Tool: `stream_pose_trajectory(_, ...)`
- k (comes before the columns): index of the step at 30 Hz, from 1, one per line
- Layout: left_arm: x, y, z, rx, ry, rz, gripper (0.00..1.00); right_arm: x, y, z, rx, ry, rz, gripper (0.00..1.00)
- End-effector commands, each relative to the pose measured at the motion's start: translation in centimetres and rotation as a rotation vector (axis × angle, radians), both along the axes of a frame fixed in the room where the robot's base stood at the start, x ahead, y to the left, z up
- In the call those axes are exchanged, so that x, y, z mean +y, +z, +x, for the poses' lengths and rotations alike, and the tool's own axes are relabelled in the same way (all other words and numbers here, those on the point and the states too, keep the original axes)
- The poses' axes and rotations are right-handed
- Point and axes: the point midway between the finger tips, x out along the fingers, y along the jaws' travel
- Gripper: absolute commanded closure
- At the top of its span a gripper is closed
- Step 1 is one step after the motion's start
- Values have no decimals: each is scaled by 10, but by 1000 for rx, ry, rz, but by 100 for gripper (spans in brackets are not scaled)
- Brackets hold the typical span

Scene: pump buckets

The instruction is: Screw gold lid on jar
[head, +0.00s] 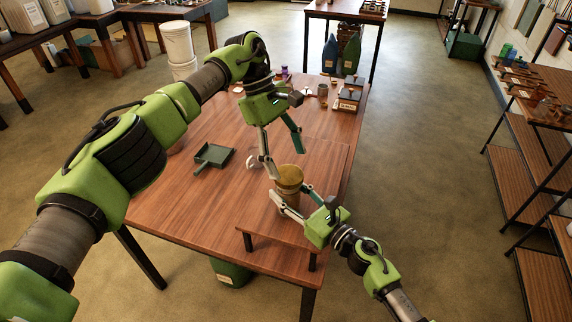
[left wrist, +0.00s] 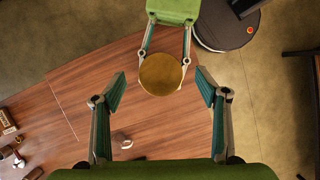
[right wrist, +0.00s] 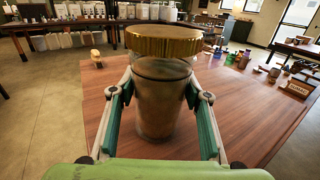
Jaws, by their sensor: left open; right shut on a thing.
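A glass jar (right wrist: 158,105) with brownish contents stands upright on the wooden table, and the gold lid (right wrist: 164,40) sits on top of it. The lid also shows in the head view (head: 289,178) and from above in the left wrist view (left wrist: 161,74). My right gripper (head: 292,203) is shut on the jar, with one finger on each side of the glass below the lid. My left gripper (head: 286,164) is open and empty, above and just to the left of the lid. In the left wrist view the lid lies between and beyond its spread fingertips (left wrist: 160,84), apart from both.
A green dustpan (head: 213,156) lies left on the table. Small jars, a wooden box (head: 349,100) and other items stand at its far end. White buckets (head: 178,42) are beyond the table. A low raised board (head: 262,222) is at the near right.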

Motion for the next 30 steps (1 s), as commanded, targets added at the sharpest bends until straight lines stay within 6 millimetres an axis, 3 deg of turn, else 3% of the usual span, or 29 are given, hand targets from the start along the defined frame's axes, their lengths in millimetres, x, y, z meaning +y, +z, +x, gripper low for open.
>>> stream_pose_trajectory(3, 0, 10, 0, -1, 0, 1, 33, 0, -1, 0, 1, 0, 0, 100)
stream_pose_trajectory(16, 0, 11, 0, 22, 70, 24, 36, 0, -1, 0, 1, 0, 0, 100)
stream_pose_trajectory(20, -1, 12, -1, 69, 234, 79, 36, 0, -1, 0, 1, 0, 0, 100)
stream_pose_trajectory(30, -2, 17, -2, 218, 856, 264, 36, 0, -1, 0, 1, 0, 0, 100)
